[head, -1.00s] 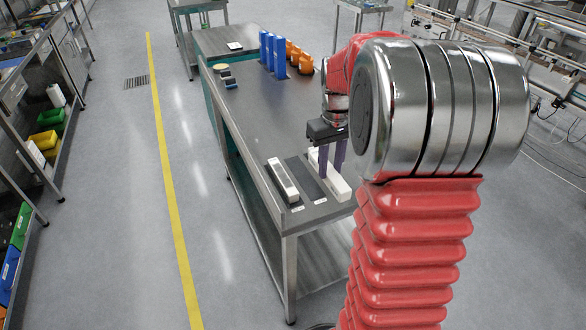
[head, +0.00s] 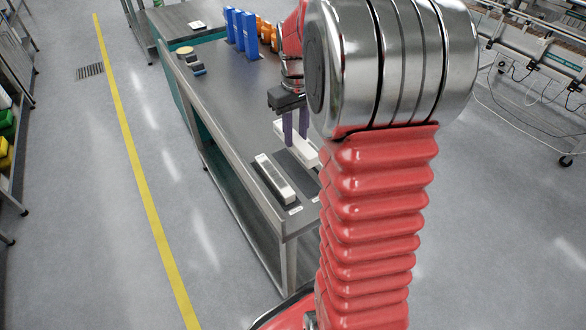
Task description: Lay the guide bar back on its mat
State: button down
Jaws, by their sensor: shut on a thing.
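My gripper (head: 296,136) points down over the near part of the steel bench, its two purple fingers shut on a long white guide bar (head: 309,156). The bar's middle is partly behind the fingers, and my arm hides its right side. Whether it touches the bench or hangs just above it, I cannot tell. A dark, bare mat (head: 289,165) lies in front of and to the left of the held bar. A second pale bar with dark ends (head: 274,178) lies on another dark mat to the left. Small white labels (head: 295,210) sit at the mats' near ends.
The bench middle (head: 225,95) is clear. A yellow floor line (head: 135,165) runs along the left.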

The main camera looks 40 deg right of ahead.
jog(key=shift+s+d, duration=0.1)
jog(key=shift+f, duration=3.1)
jog(key=shift+f, duration=1.85)
jog(key=c, duration=1.4)
grip_release()
jog(key=shift+f, duration=0.1)
jog(key=shift+c, duration=0.2)
jog(key=shift+o, duration=0.2)
